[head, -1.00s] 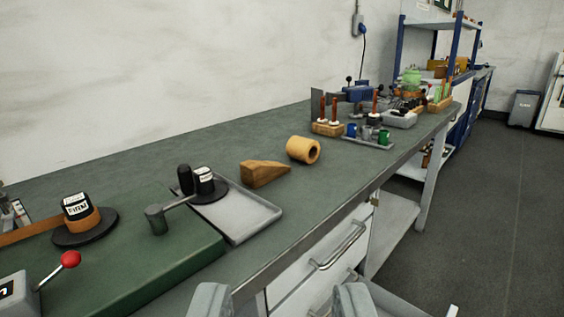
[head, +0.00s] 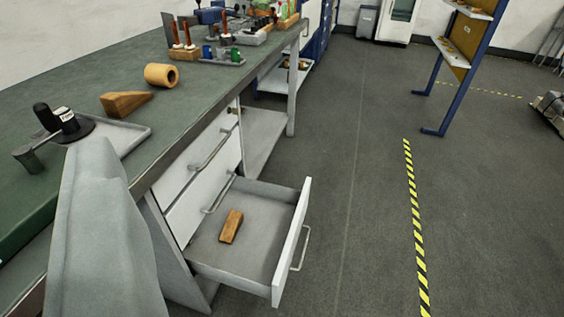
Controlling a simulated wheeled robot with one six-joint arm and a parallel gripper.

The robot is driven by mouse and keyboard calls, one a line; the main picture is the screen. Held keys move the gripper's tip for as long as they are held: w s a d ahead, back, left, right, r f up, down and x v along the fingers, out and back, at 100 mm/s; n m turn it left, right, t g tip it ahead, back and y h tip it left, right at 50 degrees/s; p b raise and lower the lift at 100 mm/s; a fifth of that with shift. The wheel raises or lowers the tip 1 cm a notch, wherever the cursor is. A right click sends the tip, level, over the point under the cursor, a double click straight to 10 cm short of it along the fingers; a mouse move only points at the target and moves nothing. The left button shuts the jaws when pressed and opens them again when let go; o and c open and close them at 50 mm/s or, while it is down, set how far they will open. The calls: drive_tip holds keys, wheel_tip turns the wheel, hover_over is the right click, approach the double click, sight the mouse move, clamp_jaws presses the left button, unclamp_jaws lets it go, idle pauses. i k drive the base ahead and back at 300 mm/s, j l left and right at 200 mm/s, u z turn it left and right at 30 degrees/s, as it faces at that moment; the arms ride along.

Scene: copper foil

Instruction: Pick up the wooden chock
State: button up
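A wooden wedge (head: 125,103), shaped like a chock, lies on the green bench top at left, beside a grey tray. A second small wooden block (head: 231,226) lies in the open drawer (head: 268,245), alone on its grey floor; I cannot tell its full shape. I see nothing held. It hides part of the bench and tray.
The grey tray (head: 128,133) holds a black stand. A wooden cylinder (head: 161,76) lies farther along the bench (head: 190,95). The drawer's white front (head: 292,245) sticks out over the floor. The dark floor right of it is clear, with a yellow-black stripe (head: 414,220).

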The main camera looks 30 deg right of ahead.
sight(234, 220)
drive_tip(key=z, duration=0.9)
drive_tip(key=l+u, duration=0.3)
drive_tip(key=l, duration=0.25)
drive_tip(key=u, duration=0.45)
drive_tip(key=k+l, duration=0.05)
